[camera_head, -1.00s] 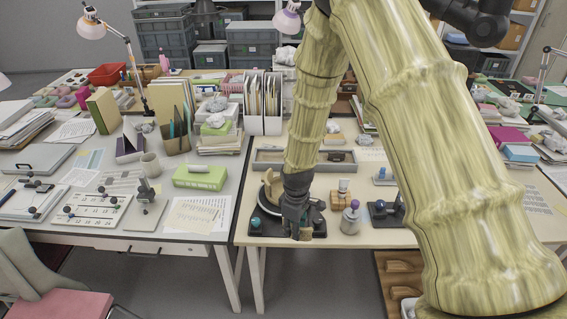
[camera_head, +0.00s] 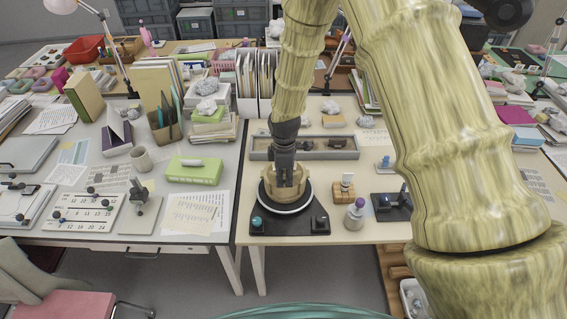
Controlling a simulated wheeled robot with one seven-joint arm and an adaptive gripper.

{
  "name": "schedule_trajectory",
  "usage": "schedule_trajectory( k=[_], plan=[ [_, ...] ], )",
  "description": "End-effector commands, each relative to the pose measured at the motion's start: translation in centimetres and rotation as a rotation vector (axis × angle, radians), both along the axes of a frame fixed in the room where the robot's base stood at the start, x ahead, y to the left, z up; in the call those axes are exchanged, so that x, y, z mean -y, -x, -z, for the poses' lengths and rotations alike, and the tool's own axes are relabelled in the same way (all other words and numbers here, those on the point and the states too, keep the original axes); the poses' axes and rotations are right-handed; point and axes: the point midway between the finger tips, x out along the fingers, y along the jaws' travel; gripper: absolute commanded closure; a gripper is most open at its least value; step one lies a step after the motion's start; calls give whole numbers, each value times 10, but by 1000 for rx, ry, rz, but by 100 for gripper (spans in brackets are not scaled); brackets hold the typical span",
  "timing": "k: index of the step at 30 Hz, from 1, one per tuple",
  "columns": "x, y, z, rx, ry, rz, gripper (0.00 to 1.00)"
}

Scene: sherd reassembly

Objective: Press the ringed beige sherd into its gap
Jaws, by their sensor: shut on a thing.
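A beige vessel (camera_head: 267,187) stands on a round turntable with a white rim (camera_head: 287,211), which sits on a black base (camera_head: 290,228). My gripper (camera_head: 284,186) points down at the vessel, in front of or inside its opening; I cannot tell which. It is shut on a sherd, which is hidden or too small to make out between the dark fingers. The ring mark on the sherd does not show. The gap in the vessel's wall is also hidden behind my gripper.
A grey tray (camera_head: 262,155) with several sherds lies behind the turntable. To the right stand a wooden block (camera_head: 344,192), a bottle with a purple cap (camera_head: 355,216) and a black device (camera_head: 391,207). A folder rack (camera_head: 253,90) stands further back.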

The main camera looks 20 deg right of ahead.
Motion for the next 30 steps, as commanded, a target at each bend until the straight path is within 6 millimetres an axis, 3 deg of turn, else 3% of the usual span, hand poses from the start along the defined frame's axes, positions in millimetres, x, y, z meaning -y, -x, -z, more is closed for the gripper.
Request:
schedule_trajectory(
  k=[12,30],
  plan=[
    [13,4,9,-1,0,20,89],
    [11,3,35,1,0,18,89]
  ],
)
